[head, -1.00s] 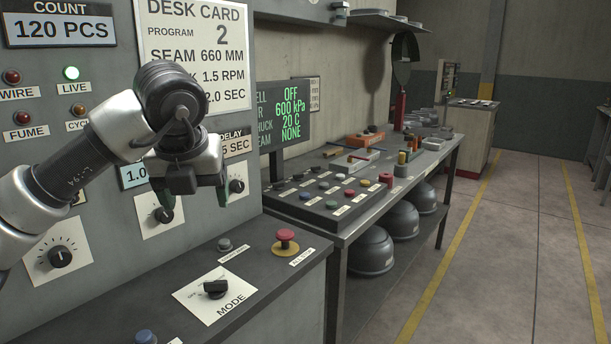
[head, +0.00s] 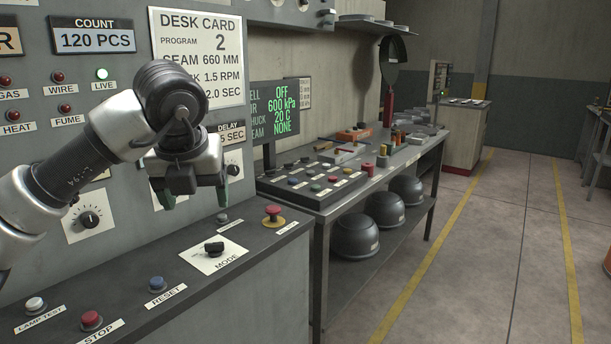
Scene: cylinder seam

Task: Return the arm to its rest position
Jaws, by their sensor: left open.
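My left arm comes in from the left in the head view. Its gripper (head: 195,196) hangs in front of the grey control panel (head: 75,150), fingers pointing down with green tips. The fingers are apart with nothing between them. The gripper covers part of the dial row and part of the desk card (head: 197,50). My right gripper is not in view.
Below is a desk ledge with a mode knob (head: 214,248), red mushroom button (head: 273,213), blue reset button (head: 157,284) and red stop button (head: 91,319). A workbench (head: 330,205) with a button box stands right. The floor (head: 480,260) further right is clear.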

